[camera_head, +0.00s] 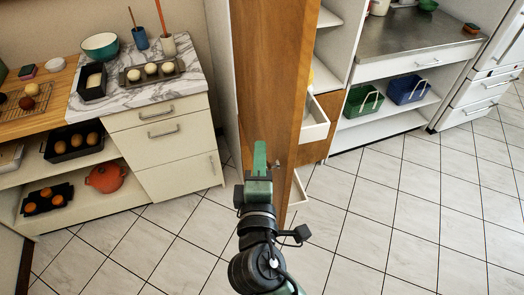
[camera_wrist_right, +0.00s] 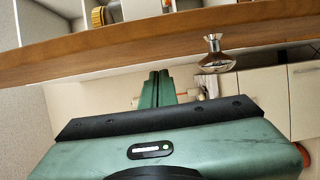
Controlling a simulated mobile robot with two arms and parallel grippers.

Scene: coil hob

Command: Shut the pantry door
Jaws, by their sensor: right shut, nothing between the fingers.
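The pantry door (camera_head: 275,70) is a tall wooden panel standing open in the middle of the head view, with pantry shelves and a pulled-out drawer to its right. In the right wrist view the door (camera_wrist_right: 100,42) crosses the top as a brown band, with a metal knob (camera_wrist_right: 214,56) on its near face. My right gripper (camera_head: 260,145) is shut and empty, in front of the door's lower part. Its green fingers (camera_wrist_right: 158,76) point toward the door, left of the knob in the wrist view. I cannot tell whether they touch it. My left gripper is not in view.
An open white drawer (camera_head: 315,125) sticks out of the pantry behind the door. A marble-topped counter (camera_head: 140,75) stands at left. A steel-topped counter (camera_head: 400,35) with green and blue baskets below stands at right. The tiled floor (camera_head: 390,220) at front right is clear.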

